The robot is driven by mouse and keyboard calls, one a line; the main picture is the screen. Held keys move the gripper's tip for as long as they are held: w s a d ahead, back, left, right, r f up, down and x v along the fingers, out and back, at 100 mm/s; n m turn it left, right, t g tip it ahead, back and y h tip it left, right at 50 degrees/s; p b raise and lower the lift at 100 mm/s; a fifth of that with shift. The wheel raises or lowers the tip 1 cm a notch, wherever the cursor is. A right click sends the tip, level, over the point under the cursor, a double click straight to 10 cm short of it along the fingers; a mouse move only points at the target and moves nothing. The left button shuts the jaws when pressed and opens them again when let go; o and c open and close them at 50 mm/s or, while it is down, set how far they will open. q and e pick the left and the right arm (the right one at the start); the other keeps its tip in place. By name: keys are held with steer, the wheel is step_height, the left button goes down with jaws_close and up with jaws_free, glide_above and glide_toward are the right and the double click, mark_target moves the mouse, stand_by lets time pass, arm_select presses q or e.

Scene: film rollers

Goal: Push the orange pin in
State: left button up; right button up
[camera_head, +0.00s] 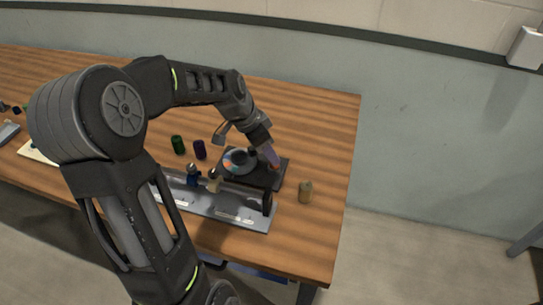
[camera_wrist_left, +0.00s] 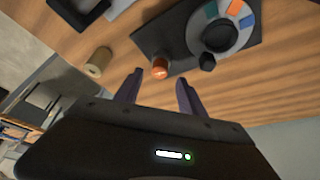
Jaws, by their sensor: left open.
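The orange pin (camera_wrist_left: 160,67) is a short round knob with an orange top. It stands near the edge of a black plate (camera_wrist_left: 150,42), beside a grey disc (camera_wrist_left: 240,50) with coloured segments. My left gripper (camera_wrist_left: 159,88) is open, with its two dark fingers apart and nothing between them. In the wrist view the pin shows just past the fingertips, roughly in line with the gap. In the head view the gripper (camera_head: 270,152) hangs at the plate's right part. The pin is mostly hidden there by the fingers. My right gripper is not in view.
A grey tray (camera_head: 235,212) with a black device lies in front. The wooden table's (camera_head: 330,160) right end is mostly clear.

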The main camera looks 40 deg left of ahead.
arm_select(q)
steer(key=shift+v, duration=2)
